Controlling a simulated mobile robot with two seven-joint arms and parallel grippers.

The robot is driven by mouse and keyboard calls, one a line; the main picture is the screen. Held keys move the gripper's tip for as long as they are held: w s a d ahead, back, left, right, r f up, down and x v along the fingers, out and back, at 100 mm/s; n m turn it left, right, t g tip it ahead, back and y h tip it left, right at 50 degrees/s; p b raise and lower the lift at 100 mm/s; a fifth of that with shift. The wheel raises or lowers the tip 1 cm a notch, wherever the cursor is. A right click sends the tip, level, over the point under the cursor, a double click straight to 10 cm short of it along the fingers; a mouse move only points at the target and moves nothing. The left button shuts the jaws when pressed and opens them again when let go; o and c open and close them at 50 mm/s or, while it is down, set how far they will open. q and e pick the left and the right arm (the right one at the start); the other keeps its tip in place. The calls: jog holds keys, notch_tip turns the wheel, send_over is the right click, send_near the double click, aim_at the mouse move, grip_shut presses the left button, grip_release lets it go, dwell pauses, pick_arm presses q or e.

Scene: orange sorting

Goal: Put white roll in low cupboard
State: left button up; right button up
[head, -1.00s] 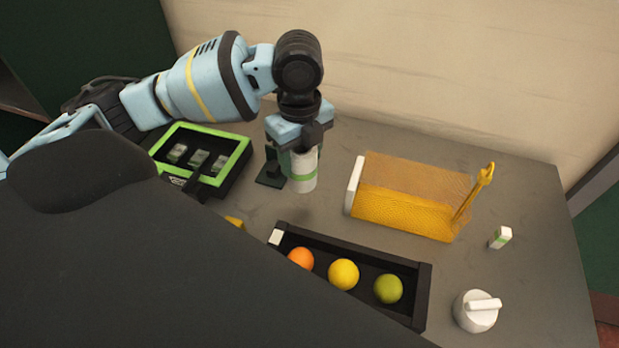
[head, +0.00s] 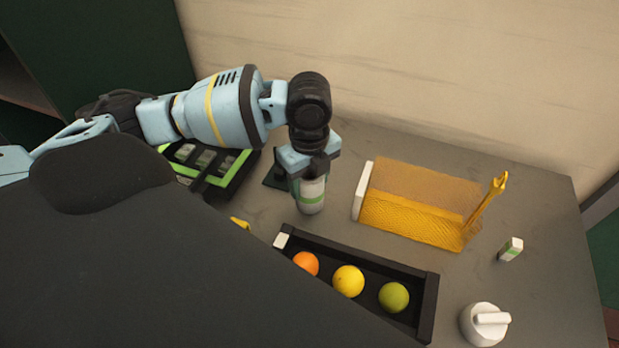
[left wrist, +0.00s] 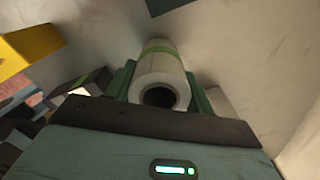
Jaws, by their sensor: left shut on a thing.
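The white roll (head: 311,193) has a green band and stands upright or nearly so in the head view, just behind the black tray. My left gripper (head: 309,179) comes down on it from above and is shut on it. In the left wrist view the roll (left wrist: 160,79) sits between the two green fingers, its hollow end facing the camera. I cannot tell whether its lower end touches the table. A dark green cabinet (head: 95,45) with a shelf opening stands at the upper left; I cannot tell whether it is the low cupboard. My right gripper is not in view.
A black tray (head: 431,300) holds an orange, a yellow and a green ball. A yellow mesh holder (head: 415,205), a small white-green box (head: 511,249) and a white knobbed lid (head: 485,324) stand to the right. A green-rimmed black tray (head: 236,170) lies left of the roll.

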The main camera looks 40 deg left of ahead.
pick_arm(q)
jog(key=o, duration=1)
jog(key=shift+f, duration=0.1)
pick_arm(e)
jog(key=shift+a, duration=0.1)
pick_arm(q)
jog(key=shift+r, duration=0.5)
notch_tip(320, 180, up, 10)
jog(key=shift+r+p, duration=0.1)
jog(key=shift+p, duration=0.5)
jog(key=shift+o, duration=0.5)
jog(key=shift+r, duration=0.55)
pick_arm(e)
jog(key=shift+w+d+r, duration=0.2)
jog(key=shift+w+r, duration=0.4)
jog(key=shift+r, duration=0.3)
